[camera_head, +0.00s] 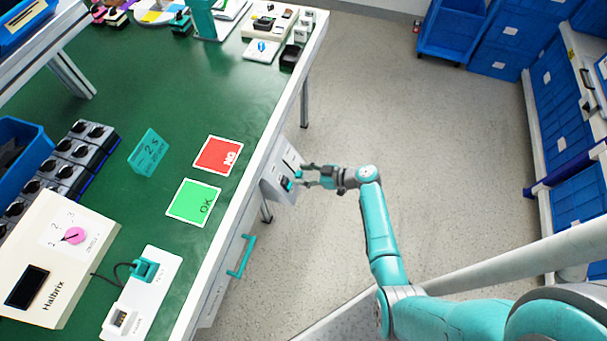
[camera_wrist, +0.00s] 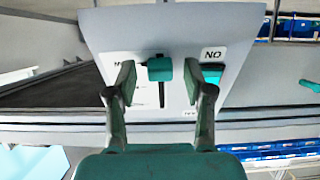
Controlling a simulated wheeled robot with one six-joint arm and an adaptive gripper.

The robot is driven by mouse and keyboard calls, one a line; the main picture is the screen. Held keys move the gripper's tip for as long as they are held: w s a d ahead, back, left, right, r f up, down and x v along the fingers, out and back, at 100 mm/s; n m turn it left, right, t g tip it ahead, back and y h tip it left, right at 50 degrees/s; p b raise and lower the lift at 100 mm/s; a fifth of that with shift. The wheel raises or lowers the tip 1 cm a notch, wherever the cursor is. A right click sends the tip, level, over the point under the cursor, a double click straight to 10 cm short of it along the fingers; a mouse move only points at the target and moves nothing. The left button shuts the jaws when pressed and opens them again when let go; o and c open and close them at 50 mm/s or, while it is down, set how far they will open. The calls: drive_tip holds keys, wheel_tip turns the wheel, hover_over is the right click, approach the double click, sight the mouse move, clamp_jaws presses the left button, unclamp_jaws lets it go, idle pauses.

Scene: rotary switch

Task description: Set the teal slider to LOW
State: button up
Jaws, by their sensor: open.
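A grey panel (camera_head: 276,188) is fixed at the table's front edge; it also fills the middle of the wrist view (camera_wrist: 100,30). The teal slider (camera_wrist: 160,68) is a small block at the upper end, in the picture, of a dark straight slot (camera_wrist: 161,95). My gripper (camera_wrist: 158,82) is open, with one finger on each side of the slider and slot; I cannot tell whether either touches. In the head view my gripper (camera_head: 304,177) reaches the panel from the right. A label reading NO (camera_wrist: 213,54) is beside the slider; other labels are partly hidden. I see no LOW label.
Another teal part (camera_wrist: 212,73) is under the NO label, partly behind the right finger. On the green table (camera_head: 120,215) are a red card (camera_head: 216,155), a green card (camera_head: 192,203) and a box with a pink dial (camera_head: 74,235). The floor (camera_head: 400,120) is clear.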

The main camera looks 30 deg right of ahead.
drive_tip(key=v, duration=1.1)
drive_tip(key=shift+s+d, duration=0.2)
drive_tip(key=shift+s, duration=0.15)
drive_tip(key=s+a+f+m+h, duration=0.2)
drive_tip(key=s+a+f+m, duration=0.15)
drive_tip(key=a+f, duration=0.2)
drive_tip(key=s+a+m+g+h, duration=0.1)
drive_tip(key=s+a+m+h, duration=0.45)
drive_tip(key=s, duration=0.95)
drive_tip(key=s+a+r+t, duration=0.1)
drive_tip(key=s+r, duration=0.3)
drive_tip(key=r, duration=0.5)
drive_tip(key=s+a+r+t+h, duration=0.1)
drive_tip(key=s+r+t, duration=0.2)
drive_tip(key=r, duration=0.7)
drive_tip(key=s+a+r+t, duration=0.2)
drive_tip(key=s+r, duration=0.4)
drive_tip(key=r, duration=0.4)
drive_tip(key=shift+s+r+n, duration=0.2)
drive_tip(key=shift+s+n, duration=0.1)
drive_tip(key=shift+s, duration=0.1)
